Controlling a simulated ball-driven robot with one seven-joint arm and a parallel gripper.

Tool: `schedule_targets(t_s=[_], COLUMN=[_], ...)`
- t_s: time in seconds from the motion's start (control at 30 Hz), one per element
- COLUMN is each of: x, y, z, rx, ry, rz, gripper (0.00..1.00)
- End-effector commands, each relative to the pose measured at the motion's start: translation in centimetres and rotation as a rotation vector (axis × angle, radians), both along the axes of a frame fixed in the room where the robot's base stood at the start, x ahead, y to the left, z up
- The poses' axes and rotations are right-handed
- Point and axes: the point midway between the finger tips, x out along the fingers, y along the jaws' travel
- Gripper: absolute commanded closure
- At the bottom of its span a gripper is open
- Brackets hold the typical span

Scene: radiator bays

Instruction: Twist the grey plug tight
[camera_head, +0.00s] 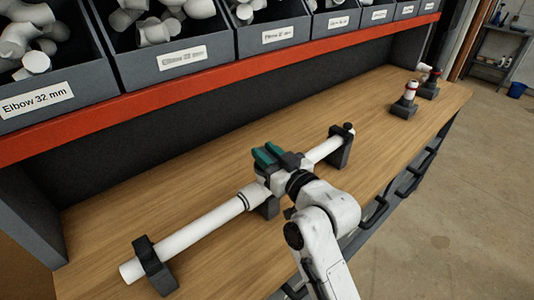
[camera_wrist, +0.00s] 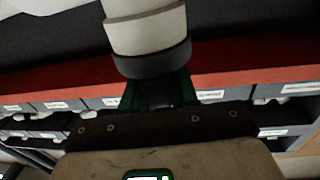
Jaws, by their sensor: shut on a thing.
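A long white pipe (camera_head: 205,228) lies across the bench in dark cradles. A white fitting (camera_head: 276,182) sits along it beneath my gripper (camera_head: 267,153), mostly hidden by the gripper and wrist. In the wrist view, a white fitting (camera_wrist: 146,27) with a dark collar (camera_wrist: 151,65) comes down from the top. The grey plug (camera_wrist: 157,93) shows dark at the collar's end, between my green fingers. My gripper is shut on the plug, which is largely hidden. How far the plug is seated cannot be told.
Dark bins (camera_head: 180,52) of white fittings stand behind a red rail (camera_head: 200,82) above the bench. The bench (camera_head: 105,230) is clear around the pipe.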

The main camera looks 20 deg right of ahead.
Motion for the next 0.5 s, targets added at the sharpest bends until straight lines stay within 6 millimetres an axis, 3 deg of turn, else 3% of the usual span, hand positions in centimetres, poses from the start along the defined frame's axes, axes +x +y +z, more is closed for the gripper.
schedule_targets(t_s=[0.5], x=[-0.02], y=[0.13], z=[0.04], rx=[-0.002], ry=[-0.001], rz=[-0.059], gripper=[1.00])
